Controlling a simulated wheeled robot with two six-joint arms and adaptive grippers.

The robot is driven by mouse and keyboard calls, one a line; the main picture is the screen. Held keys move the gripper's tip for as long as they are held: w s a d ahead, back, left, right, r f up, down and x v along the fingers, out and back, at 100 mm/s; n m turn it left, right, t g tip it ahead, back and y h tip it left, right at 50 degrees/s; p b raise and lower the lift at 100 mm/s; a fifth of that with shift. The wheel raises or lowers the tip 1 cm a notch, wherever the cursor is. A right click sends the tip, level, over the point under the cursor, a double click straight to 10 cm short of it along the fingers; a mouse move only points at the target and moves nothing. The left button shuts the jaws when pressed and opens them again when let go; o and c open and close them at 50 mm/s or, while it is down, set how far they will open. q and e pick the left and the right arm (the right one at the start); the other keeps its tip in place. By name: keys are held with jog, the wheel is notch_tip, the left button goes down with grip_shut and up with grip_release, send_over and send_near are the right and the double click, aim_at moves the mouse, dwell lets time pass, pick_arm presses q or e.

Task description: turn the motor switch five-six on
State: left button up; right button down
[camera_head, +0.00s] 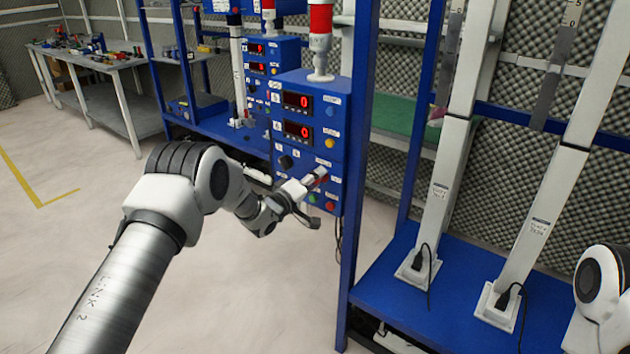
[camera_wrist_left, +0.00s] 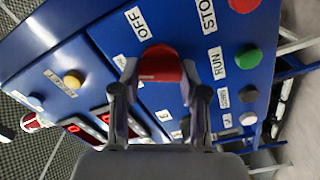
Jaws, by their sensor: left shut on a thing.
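The blue control box (camera_head: 313,97) stands on the frame in the middle of the head view, with two red displays reading 0. In the left wrist view, a red rotary switch (camera_wrist_left: 160,62) is on its face, below the OFF label (camera_wrist_left: 138,23) in the picture. My left gripper (camera_head: 314,184) is at the lower front of the box. In the left wrist view its fingers (camera_wrist_left: 160,76) are on either side of the red switch, shut on it. A lower label is partly hidden by the fingers. My right gripper is out of view.
A green RUN button (camera_wrist_left: 248,57) and a red STOP button (camera_wrist_left: 243,5) sit beside the switch. A blue upright post (camera_head: 358,150) stands right of the box. A second blue box (camera_head: 270,58) is behind. Open floor (camera_head: 60,260) lies left.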

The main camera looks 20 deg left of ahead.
pick_arm(q)
jog(key=n, duration=0.5)
jog(key=shift+f, duration=0.1)
jog(key=shift+n, duration=0.3)
jog(key=o, duration=1.1)
jog(key=shift+o, duration=0.2)
jog(key=v, duration=1.2)
